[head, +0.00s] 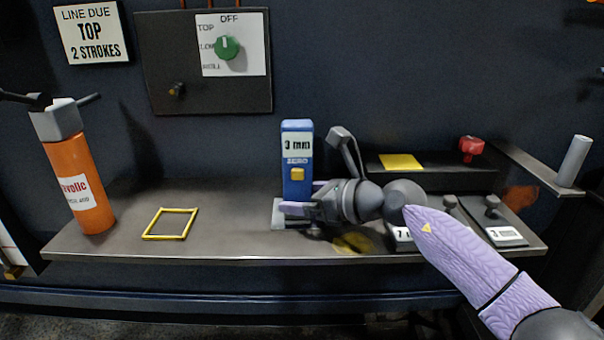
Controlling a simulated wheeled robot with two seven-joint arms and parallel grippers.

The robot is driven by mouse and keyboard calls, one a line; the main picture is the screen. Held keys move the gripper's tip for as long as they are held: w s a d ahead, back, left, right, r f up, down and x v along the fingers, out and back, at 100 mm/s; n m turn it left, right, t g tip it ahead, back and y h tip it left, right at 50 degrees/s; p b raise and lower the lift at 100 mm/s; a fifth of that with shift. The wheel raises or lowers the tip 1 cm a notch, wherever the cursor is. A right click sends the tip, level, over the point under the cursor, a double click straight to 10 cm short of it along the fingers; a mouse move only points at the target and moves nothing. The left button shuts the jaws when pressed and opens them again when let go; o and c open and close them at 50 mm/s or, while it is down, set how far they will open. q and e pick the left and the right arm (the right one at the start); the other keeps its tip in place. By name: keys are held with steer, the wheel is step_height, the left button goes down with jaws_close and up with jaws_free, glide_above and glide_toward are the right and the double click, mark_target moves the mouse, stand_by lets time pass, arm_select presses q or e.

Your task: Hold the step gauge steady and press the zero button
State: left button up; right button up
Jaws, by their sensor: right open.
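The step gauge (297,136) is a blue upright block on a light grey base on the shelf. It carries a "3 mm" label and, under the word ZERO, a yellow zero button (298,174). My right gripper (290,200) comes in from the right at the gauge's lower part, with its jaws open. The zero button is above the fingers and uncovered. My left gripper is not in view.
An orange canister (85,185) stands at the left end of the shelf (235,225). A flat yellow frame (171,224) lies between it and the gauge. A dark lever (345,150) rises behind my right gripper. A control panel (160,60) with a green knob (227,47) is on the wall.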

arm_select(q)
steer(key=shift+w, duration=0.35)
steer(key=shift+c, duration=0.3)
arm_select(e)
steer(key=c, duration=0.6)
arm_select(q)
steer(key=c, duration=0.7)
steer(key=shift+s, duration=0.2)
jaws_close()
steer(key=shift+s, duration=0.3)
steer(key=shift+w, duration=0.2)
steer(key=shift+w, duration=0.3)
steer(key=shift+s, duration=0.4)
